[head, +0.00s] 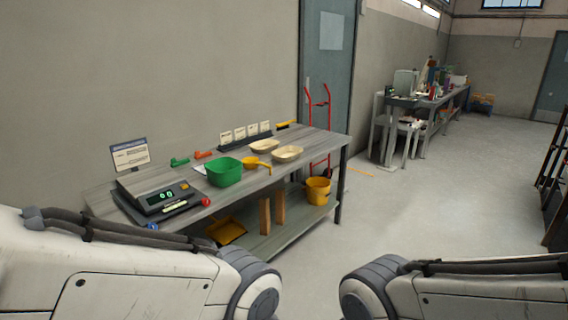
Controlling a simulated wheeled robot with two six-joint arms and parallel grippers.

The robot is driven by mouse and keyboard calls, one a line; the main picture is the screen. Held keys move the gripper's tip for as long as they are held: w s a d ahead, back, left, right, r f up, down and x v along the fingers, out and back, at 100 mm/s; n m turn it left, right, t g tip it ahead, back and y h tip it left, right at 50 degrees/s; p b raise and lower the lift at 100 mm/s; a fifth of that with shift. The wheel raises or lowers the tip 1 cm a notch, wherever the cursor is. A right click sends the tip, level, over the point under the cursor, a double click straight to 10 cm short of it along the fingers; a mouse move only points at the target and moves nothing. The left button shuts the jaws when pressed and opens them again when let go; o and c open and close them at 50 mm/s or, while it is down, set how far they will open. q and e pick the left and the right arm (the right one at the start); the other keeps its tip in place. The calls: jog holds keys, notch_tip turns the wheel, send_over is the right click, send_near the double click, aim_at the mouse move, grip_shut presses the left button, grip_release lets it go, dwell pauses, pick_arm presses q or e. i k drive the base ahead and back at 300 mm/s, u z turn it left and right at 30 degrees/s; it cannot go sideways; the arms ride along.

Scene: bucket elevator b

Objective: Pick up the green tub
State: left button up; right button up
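The green tub (224,172) stands upright on the grey workbench (318,142), just right of a digital scale. It looks empty. Nothing touches it from my side. White links of both my arms show along the bottom of the head view, left and right, but neither gripper is in the picture. The left arm link hides the near left part of the bench.
The scale (160,196) sits left of the tub. A yellow scoop (252,162) and two cream bowls (287,154) stand close on its right. A yellow bucket (318,190) is on the lower shelf. A red hand truck (319,120) stands behind.

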aim_at(224, 172)
jog(key=z, duration=0.15)
jog(key=i, duration=1.55)
jog(key=u, duration=0.85)
jog(key=i, duration=1.4)
jog(key=u, duration=0.7)
